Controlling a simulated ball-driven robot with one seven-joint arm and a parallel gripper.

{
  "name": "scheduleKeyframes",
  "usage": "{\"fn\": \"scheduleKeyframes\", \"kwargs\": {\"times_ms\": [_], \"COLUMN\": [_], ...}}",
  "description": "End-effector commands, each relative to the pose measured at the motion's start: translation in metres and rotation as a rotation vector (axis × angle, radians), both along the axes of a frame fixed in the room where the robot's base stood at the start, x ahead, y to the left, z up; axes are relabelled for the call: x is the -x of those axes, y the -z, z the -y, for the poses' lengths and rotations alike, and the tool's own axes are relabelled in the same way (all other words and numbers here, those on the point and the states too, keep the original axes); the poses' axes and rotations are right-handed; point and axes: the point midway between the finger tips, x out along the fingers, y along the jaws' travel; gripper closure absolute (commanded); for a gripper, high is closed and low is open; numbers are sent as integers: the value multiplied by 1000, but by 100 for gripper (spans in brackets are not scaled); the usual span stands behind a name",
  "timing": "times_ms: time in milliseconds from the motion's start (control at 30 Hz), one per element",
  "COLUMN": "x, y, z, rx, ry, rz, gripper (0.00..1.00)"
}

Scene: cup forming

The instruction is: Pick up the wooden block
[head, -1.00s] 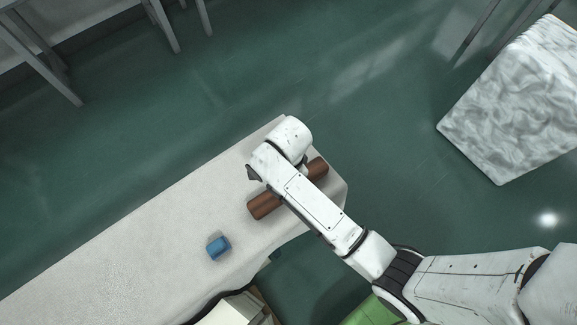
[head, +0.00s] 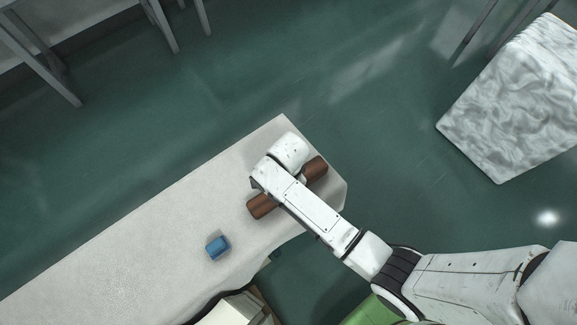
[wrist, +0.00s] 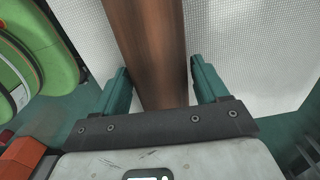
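The wooden block (head: 263,206) is a long brown piece lying on the pale table. My arm crosses over its middle in the head view, so only its two ends show there. In the wrist view the block (wrist: 150,50) runs up the picture between the two teal fingers of my gripper (wrist: 159,82). The fingers stand apart, one on each side of the block. A gap shows beside the right finger; the left finger is close to the block's edge. My gripper is open.
A small blue cup-like object (head: 217,247) stands on the white table (head: 120,262), left of the block. The table's right end is close to the block. A marbled white block-shaped stand (head: 520,100) is at the upper right, with green floor between.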

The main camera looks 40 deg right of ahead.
Motion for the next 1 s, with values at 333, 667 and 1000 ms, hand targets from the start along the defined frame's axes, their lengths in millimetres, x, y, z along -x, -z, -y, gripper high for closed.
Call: {"fn": "scheduleKeyframes", "kwargs": {"times_ms": [333, 667, 1000], "x": [0, -1, -1], "y": [0, -1, -5], "z": [0, 0, 0], "rx": [0, 0, 0], "ry": [0, 0, 0], "rz": [0, 2, 2], "gripper": [60, 91, 91]}}
